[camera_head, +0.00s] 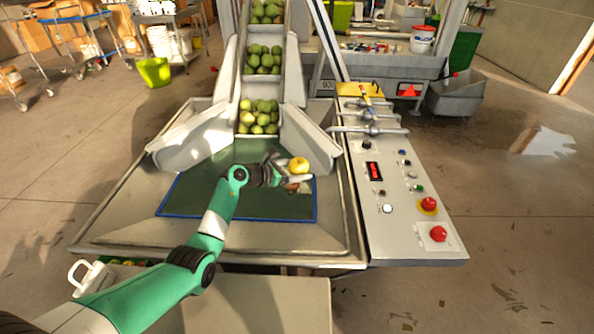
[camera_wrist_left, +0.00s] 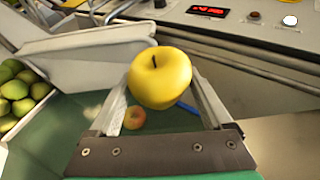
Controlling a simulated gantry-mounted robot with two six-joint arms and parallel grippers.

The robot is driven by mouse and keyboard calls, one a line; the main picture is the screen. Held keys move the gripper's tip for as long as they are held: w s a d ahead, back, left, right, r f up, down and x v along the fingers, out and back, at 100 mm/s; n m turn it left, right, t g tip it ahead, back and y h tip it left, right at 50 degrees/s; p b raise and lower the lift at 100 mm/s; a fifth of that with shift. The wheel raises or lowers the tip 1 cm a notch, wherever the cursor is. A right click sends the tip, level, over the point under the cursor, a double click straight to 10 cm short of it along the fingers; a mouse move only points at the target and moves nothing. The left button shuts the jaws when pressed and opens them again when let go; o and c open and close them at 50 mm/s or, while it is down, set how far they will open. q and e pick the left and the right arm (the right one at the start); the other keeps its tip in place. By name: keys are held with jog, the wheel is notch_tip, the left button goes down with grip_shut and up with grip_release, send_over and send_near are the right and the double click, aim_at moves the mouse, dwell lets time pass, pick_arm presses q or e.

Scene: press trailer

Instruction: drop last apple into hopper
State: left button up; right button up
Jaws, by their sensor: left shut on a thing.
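A yellow apple (camera_head: 299,165) is held in my left gripper (camera_head: 292,178) over the green-floored hopper (camera_head: 200,195). In the left wrist view the yellow apple (camera_wrist_left: 160,77) sits between the two fingers of the left gripper (camera_wrist_left: 165,95), with its dark stem showing. A smaller-looking reddish-yellow apple (camera_wrist_left: 134,117) shows below it on the green surface, partly beside the left finger. In the head view this second apple is mostly hidden by the gripper. My right gripper does not show in either view.
A conveyor (camera_head: 290,55) with several green apples (camera_head: 260,117) rises behind the hopper between grey side plates. A control panel (camera_head: 400,185) with buttons, levers and a red display stands to the right. Grey sloped rims border the hopper.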

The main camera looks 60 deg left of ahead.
pick_arm(q)
jog(key=o, duration=1.3)
jog(key=p+v, duration=0.6)
jog(key=v, duration=0.5)
jog(key=shift+s+r, duration=0.15)
jog(key=shift+s, duration=0.15)
